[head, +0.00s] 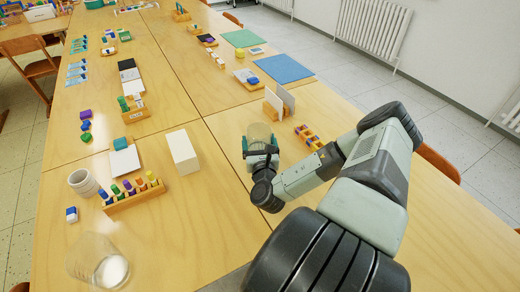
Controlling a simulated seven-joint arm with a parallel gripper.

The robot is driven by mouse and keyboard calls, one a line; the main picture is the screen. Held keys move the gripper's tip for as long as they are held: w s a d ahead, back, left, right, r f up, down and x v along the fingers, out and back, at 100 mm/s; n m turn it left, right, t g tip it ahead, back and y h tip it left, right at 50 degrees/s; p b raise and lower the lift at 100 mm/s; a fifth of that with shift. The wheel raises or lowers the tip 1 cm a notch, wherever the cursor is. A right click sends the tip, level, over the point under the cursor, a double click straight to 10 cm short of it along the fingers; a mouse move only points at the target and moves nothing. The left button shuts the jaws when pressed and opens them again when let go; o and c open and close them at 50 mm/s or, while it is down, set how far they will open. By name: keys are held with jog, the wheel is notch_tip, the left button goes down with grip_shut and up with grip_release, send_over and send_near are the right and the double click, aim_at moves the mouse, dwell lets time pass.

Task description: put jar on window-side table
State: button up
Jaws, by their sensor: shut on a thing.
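A clear, tan-looking jar (260,132) stands upright in my gripper (261,147), over the right-hand part of the long wooden table. My gripper is shut on it, with fingers on both sides. Its lower part is hidden behind the fingers, so I cannot tell whether it touches the tabletop. The radiators are along the right wall, and the wooden tables (220,215) are pushed together in the middle of the room. No window shows.
A clear glass (97,262) is at the near left, with a white cup (83,183), a peg rack (135,196) and a white box (183,152) beyond it. A card holder (279,103) and a bead rack (308,137) stand close to my gripper. Bare wood lies at near centre.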

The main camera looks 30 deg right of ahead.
jog(key=shift+f, duration=1.55)
jog(key=shift+f, duration=0.15)
jog(key=o, duration=1)
jog(key=shift+c, duration=0.2)
jog(key=shift+s, duration=0.1)
jog(key=v, duration=1.1)
jog(key=shift+s+a, duration=0.2)
jog(key=shift+s, duration=0.15)
